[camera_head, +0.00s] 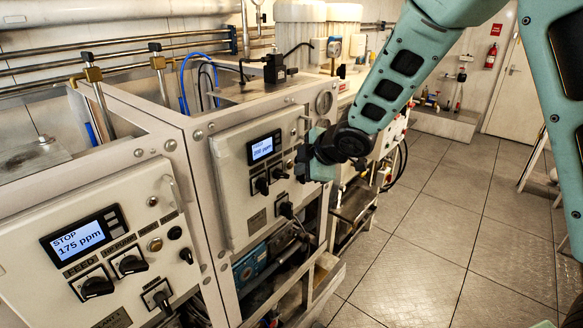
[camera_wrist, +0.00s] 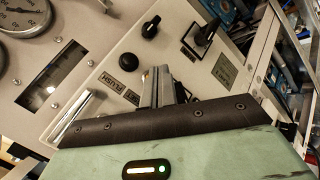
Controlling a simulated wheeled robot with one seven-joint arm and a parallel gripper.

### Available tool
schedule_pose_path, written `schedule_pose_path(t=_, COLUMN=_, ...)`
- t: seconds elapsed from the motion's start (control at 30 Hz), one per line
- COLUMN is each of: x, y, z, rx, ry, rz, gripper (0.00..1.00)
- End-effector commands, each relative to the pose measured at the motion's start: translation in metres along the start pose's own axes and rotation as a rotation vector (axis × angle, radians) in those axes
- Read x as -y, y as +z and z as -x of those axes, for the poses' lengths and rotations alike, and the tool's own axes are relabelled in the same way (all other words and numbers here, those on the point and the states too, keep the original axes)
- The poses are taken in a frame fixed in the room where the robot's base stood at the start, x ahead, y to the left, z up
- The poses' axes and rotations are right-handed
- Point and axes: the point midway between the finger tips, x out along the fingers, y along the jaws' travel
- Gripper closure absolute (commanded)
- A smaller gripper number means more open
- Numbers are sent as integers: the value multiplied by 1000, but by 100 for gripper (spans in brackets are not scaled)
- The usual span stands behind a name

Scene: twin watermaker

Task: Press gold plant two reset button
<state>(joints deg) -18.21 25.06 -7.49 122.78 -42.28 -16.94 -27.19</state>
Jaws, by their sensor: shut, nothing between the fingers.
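The second plant's control panel (camera_head: 232,196) is a pale upright plate with a small lit display (camera_head: 263,148), black switches (camera_head: 262,186) and a plate label. My gripper (camera_head: 318,164) is at this panel's right side, hiding part of its controls. In the wrist view, the closed fingers (camera_wrist: 163,82) point at the panel face, with nothing between them. I cannot tell which control is reset, nor whether the fingertips touch the panel.
A nearer panel (camera_head: 120,215) at left reads STOP 175 ppm. A metal handle (camera_wrist: 72,115) stands out from the panel near my gripper.

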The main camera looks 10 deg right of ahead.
Motion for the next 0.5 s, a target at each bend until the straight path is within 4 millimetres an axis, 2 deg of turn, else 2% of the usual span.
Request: schedule_pose_path(t=0.5, x=5, y=6, z=7, rx=1, ry=0, rz=-1, gripper=100)
